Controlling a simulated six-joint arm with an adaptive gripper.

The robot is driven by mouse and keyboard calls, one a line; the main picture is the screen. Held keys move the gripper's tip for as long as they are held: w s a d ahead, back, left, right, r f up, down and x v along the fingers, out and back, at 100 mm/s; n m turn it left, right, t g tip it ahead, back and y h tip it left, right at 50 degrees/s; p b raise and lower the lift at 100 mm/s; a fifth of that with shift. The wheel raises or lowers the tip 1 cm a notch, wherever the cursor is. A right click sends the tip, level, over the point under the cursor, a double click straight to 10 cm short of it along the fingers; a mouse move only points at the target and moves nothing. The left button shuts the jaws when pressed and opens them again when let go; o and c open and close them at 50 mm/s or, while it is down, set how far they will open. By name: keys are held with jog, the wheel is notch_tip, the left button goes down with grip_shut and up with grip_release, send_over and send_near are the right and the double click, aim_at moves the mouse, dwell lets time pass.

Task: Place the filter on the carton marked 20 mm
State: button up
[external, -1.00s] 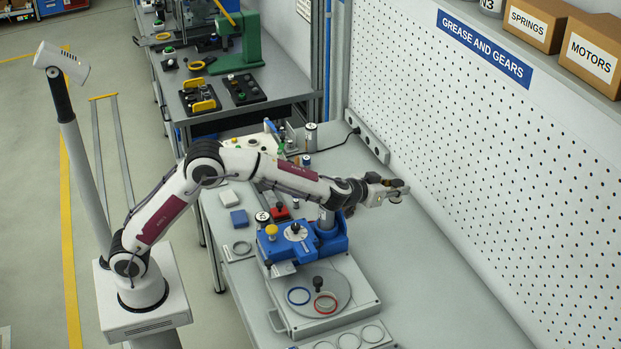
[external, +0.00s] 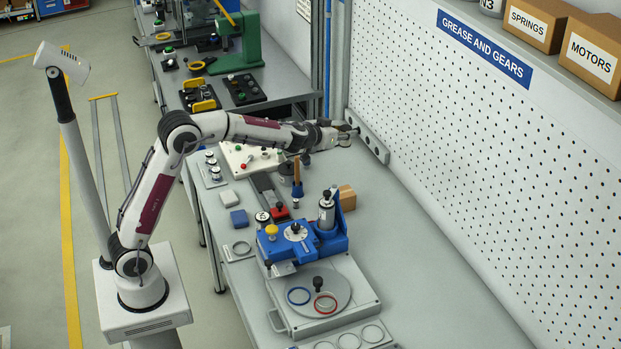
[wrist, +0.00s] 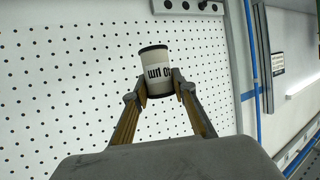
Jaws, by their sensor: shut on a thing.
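The filter (wrist: 157,63) is a white cylinder with black ends and black lettering, which appears upside down and partly cut off. My gripper (wrist: 160,85) is shut on it, with one fingertip on each side. In the external view my gripper (external: 346,135) is over the far part of the bench by the perforated wall; the filter is small and unclear there. A brown carton (external: 346,197) stands on the bench behind the blue fixture, nearer the camera than my gripper. No marking on it can be read, so I cannot tell if it is the 20 mm one.
A blue fixture (external: 285,242) with a tall canister (external: 326,211) stands mid-bench. A white panel (external: 236,152) and a tray of small cylinders (external: 211,176) lie beneath and left of the forearm. A socket strip (external: 374,148) is on the wall. The bench's right side is clear.

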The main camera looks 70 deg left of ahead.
jog(key=s+a+f+n+g+y, duration=0.1)
jog(key=s+a, duration=0.4)
jog(key=a, duration=0.2)
jog(key=s+a+f, duration=0.1)
jog(key=s+a, duration=0.4)
jog(key=a, duration=0.3)
jog(key=w+d+f+m+t+h, duration=0.1)
jog(key=w+d+f, duration=0.2)
jog(key=d, duration=0.5)
jog(key=w+d+f+m+h, duration=0.1)
jog(key=w+d+f, duration=0.3)
jog(key=d, duration=0.4)
jog(key=shift+w+d+m+t+h, duration=0.2)
jog(key=shift+w+m+t+h, duration=0.25)
jog(key=shift+w, duration=0.2)
jog(key=shift+f, duration=0.1)
jog(key=shift+f, duration=3.05)
jog(key=shift+f, duration=1.9)
jog(key=shift+f, duration=0.1)
jog(key=o, duration=0.9)
